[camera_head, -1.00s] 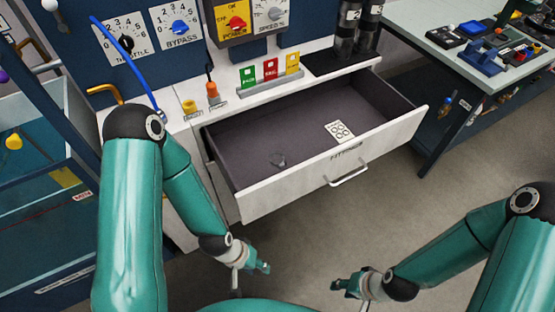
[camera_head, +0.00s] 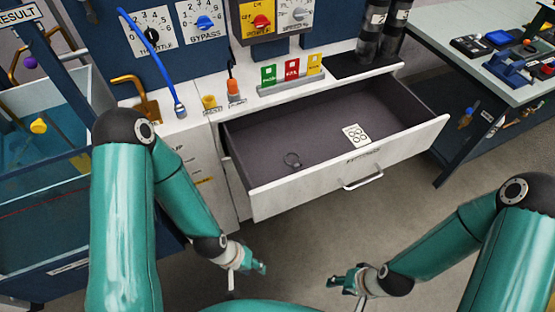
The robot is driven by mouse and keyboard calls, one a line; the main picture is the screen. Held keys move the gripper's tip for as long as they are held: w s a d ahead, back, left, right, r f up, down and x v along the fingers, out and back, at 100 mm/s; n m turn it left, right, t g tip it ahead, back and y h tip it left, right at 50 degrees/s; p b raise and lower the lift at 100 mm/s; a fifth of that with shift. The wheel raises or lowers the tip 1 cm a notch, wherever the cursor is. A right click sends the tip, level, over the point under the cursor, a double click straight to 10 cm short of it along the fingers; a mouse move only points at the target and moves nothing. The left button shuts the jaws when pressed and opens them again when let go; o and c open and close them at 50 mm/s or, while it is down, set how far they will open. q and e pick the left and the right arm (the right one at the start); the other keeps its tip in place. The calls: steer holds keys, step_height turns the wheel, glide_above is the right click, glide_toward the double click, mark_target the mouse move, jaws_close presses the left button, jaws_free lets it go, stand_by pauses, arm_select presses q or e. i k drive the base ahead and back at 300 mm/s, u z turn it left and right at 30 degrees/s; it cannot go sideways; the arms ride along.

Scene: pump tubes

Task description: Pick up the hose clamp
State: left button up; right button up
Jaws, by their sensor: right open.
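My right gripper (camera_head: 335,281) is further right, also in front of and below the drawer, open and empty.
A white card with circles (camera_head: 356,135) lies in the drawer, right of the clamp. The drawer's front panel and handle (camera_head: 363,184) stand between my grippers and its inside. A water tank (camera_head: 40,175) is at left, a workbench (camera_head: 470,60) at right.

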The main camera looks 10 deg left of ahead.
mark_target(297, 165)
steer(key=z, duration=1.3)
steer(key=i, duration=0.1)
steer(key=u, duration=2.6)
steer(key=k, duration=0.45)
steer(key=z, duration=0.35)
steer(key=k, duration=0.8)
steer(key=u, duration=0.2)
steer(key=i, duration=0.8)
steer(key=z, duration=0.1)
